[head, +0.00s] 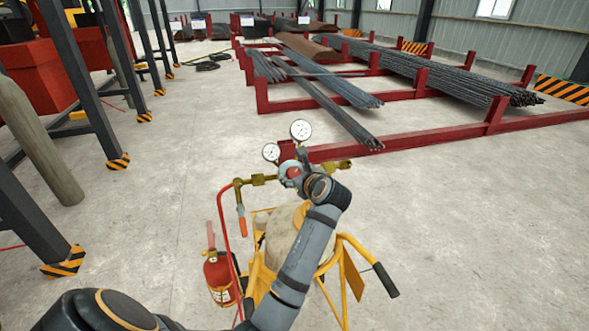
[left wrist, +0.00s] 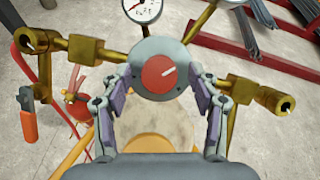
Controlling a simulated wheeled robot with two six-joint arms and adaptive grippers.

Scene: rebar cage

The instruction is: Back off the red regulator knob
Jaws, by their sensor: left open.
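The red regulator knob (left wrist: 159,74) faces my left wrist camera, with a white mark pointing to the upper right. It sits at the front of a grey round regulator body with brass fittings on both sides. In the head view the knob (head: 292,172) is partly covered by my left wrist. My left gripper (left wrist: 160,90) is open, one finger on each side below the knob, with a visible gap to the red part on both sides. In the head view the left gripper (head: 299,172) is at the regulator, its fingers hard to make out. My right gripper is not in view.
Two gauges (head: 301,130) (head: 271,152) stand above the regulator. A yellow cart (head: 352,275) holds the cylinder, with a red hose (head: 222,215) and fire extinguisher (head: 218,280) at left. Red racks (head: 400,145) with rebar lie behind. Floor at right is clear.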

